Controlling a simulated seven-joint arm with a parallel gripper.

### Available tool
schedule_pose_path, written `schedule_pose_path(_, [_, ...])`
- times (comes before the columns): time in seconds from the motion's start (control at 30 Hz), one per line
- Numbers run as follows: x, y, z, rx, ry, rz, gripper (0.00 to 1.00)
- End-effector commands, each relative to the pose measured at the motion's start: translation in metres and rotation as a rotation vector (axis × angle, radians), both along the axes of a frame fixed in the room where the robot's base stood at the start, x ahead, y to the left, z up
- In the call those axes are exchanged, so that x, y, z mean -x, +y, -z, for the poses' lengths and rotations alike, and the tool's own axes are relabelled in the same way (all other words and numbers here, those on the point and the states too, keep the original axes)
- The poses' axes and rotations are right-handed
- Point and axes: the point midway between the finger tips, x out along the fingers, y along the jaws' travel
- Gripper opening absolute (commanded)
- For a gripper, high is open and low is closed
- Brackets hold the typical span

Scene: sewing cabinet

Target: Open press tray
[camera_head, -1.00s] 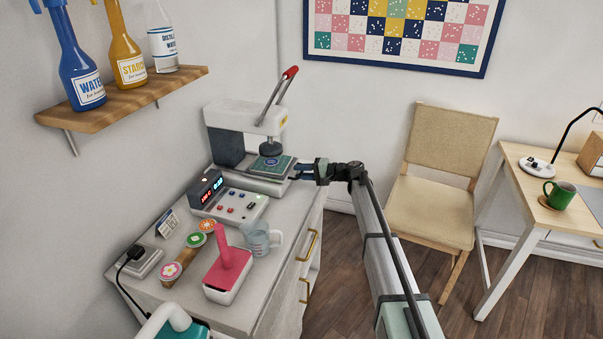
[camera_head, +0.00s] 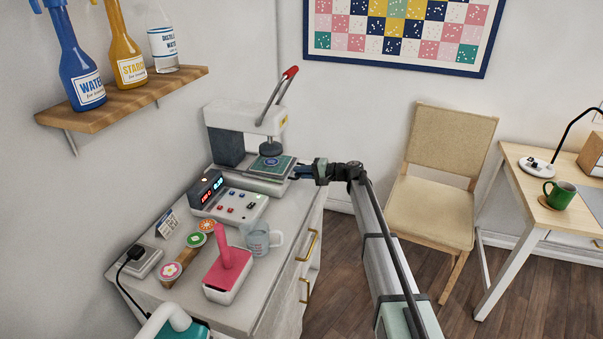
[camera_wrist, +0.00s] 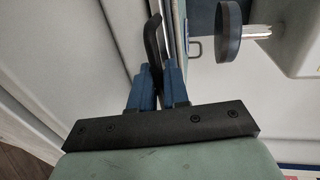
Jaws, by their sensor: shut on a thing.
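The white press (camera_head: 245,122) stands at the back of the cabinet top, with its red-tipped lever raised. Its tray (camera_head: 270,167) holds a green pad with a round blue emblem, below the press head (camera_head: 269,147). My gripper (camera_head: 300,172) is at the tray's right end. In the wrist view its blue fingers (camera_wrist: 158,85) are shut on the dark, curved tray handle (camera_wrist: 152,42). The round dark press head (camera_wrist: 229,30) also shows in the wrist view, above the tray area.
A wooden chair (camera_head: 445,180) is right of the cabinet. Open floor lies between them.

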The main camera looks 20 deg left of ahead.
Motion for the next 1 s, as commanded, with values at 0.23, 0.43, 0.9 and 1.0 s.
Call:
schedule_pose_path(0.23, [0.0, -0.009, 0.0, 0.0, 0.0, 0.001, 0.0])
schedule_pose_path(0.43, [0.0, -0.058, 0.0, 0.0, 0.0, 0.005, 0.0])
schedule_pose_path(0.9, [0.0, -0.149, 0.0, 0.0, 0.0, 0.002, 0.0])
schedule_pose_path(1.0, [0.0, -0.151, 0.0, 0.0, 0.0, 0.001, 0.0])
